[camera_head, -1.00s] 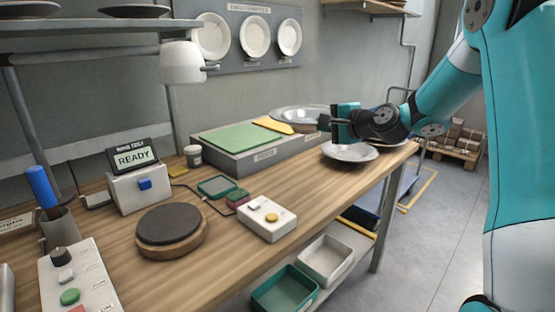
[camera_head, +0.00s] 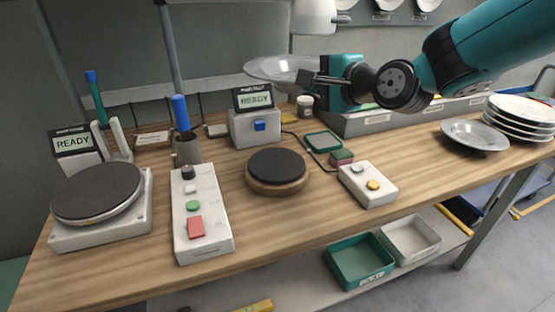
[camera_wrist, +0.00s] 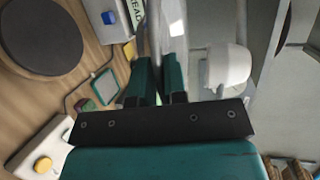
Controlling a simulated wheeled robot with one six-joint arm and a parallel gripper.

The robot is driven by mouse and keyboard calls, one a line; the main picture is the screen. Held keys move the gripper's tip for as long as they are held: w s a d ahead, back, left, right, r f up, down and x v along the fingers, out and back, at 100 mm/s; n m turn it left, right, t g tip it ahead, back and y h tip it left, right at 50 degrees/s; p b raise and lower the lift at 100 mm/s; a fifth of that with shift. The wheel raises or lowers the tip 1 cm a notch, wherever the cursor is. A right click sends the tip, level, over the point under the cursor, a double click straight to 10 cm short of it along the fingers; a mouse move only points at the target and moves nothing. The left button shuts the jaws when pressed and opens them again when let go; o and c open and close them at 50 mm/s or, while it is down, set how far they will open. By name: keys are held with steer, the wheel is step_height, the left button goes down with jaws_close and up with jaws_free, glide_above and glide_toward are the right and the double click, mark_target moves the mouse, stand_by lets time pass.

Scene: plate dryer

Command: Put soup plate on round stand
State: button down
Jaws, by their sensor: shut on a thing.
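My gripper (camera_head: 308,78) is shut on the rim of a pale, shiny soup plate (camera_head: 272,69) and holds it in the air above the back of the bench. In the wrist view the plate (camera_wrist: 168,22) shows edge-on between the fingers of my gripper (camera_wrist: 161,82). The round stand (camera_head: 277,187), a wooden base with a dark top, is on the bench below and in front of the plate. Its dark top is bare. It also shows in the wrist view (camera_wrist: 40,35) at upper left, apart from the gripper.
A READY display box (camera_head: 254,122) stands behind the stand. A white button box (camera_head: 368,184) is to its right, a control panel (camera_head: 202,215) to its left. A scale with a dark disc (camera_head: 97,192) is far left. A plate (camera_head: 475,135) and a plate stack (camera_head: 520,116) are right.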

steer(key=a, duration=0.1)
steer(key=s+a, duration=0.1)
steer(key=a, duration=0.1)
steer(key=shift+s+a+f+n+y, duration=0.15)
steer(key=shift+s+n+y, duration=0.15)
steer(key=shift+s, duration=0.1)
steer(key=shift+f+b, duration=1.95)
steer(key=shift+f, duration=7.5)
steer(key=shift+f, duration=0.15)
steer(key=c, duration=1.2)
jaws_free()
steer(key=shift+o, duration=0.2)
